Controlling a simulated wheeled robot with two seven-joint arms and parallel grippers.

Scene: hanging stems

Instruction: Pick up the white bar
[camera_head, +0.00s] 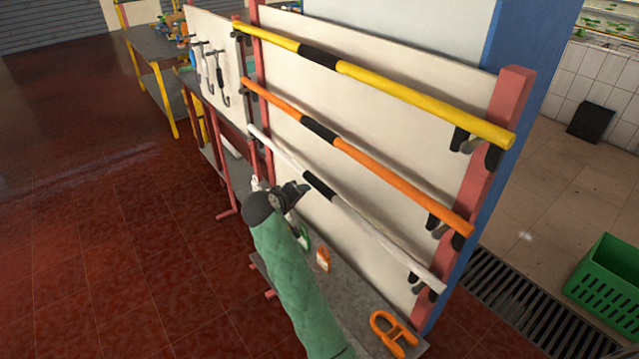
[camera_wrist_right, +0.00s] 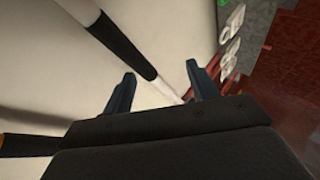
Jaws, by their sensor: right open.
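The white bar (camera_head: 378,234) with a black middle sleeve is the lowest of the bars on the rack, resting on dark hooks and sloping down to the right in the head view. My right gripper (camera_head: 298,190) is beside the bar, just left of its black sleeve. In the right wrist view, my open right gripper (camera_wrist_right: 157,88) has one finger on each side of the white bar (camera_wrist_right: 168,87) as pictured. The gap in depth between fingers and bar is hard to tell. My left gripper is in neither view.
An orange bar (camera_head: 400,188) and a yellow bar (camera_head: 420,98) hang above on the same rack. A red post (camera_head: 480,180) stands at its right end. A grey shelf (camera_head: 345,290) below holds an orange shackle-shaped item (camera_head: 394,334) and small tags. A green crate (camera_head: 610,285) stands right.

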